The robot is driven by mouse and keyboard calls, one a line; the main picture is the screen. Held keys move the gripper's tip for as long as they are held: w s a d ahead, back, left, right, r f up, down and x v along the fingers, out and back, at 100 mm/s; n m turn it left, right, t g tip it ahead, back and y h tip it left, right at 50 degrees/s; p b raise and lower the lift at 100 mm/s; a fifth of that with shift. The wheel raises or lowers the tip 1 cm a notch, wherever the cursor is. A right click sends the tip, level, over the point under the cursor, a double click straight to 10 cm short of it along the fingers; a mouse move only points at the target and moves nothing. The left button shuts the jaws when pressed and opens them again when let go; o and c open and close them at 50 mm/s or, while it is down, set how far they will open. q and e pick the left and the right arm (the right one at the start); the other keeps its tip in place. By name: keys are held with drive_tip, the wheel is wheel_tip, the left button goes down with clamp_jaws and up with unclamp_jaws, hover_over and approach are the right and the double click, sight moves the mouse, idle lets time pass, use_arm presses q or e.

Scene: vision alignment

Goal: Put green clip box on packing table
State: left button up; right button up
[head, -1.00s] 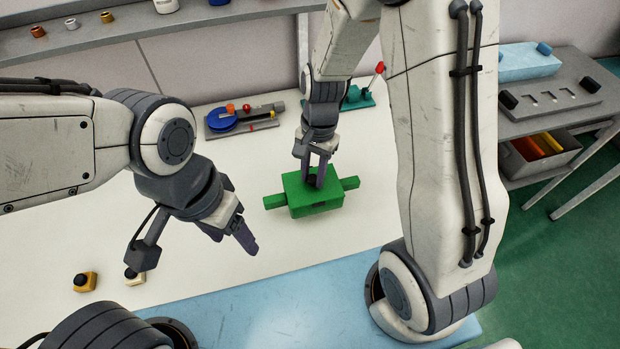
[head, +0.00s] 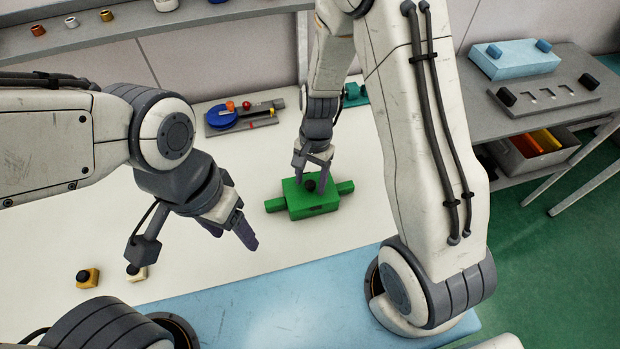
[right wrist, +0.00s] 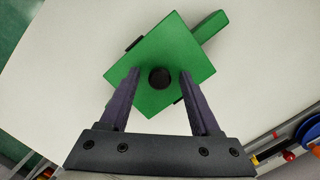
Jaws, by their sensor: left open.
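The green clip box (head: 313,204) lies on the white tabletop (head: 225,275), with a green bar sticking out on each side and a black knob (right wrist: 160,78) on top. My right gripper (head: 311,180) points down over the box. In the right wrist view its fingers (right wrist: 160,80) stand apart on either side of the knob, with a gap to it on both sides. My left gripper (head: 234,233) is open and empty over the tabletop, left of the box. I cannot tell which surface is the packing table.
A device with a blue disc (head: 222,117) stands behind the box. A grey table (head: 500,115) at right bears a light blue box (head: 514,59) and a slotted grey plate (head: 545,96); a bin (head: 535,148) is below.

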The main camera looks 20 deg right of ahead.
drive_tip(key=shift+r, duration=0.3)
drive_tip(key=shift+w+r, duration=0.1)
drive_tip(key=shift+r, duration=0.2)
wheel_tip(320, 180, up, 10)
drive_tip(key=w+d+b, duration=0.1)
drive_tip(key=s+a+r+n, duration=0.2)
drive_tip(key=s+a+n, duration=0.2)
drive_tip(key=s+n, duration=0.4)
drive_tip(key=s+a+r+n+t, duration=0.1)
drive_tip(key=s+a+r+n, duration=0.2)
drive_tip(key=s+n, duration=0.5)
drive_tip(key=s+a, duration=0.1)
drive_tip(key=s, duration=0.2)
drive_tip(key=shift+a+r+b, duration=0.35)
drive_tip(key=shift+b, duration=0.05)
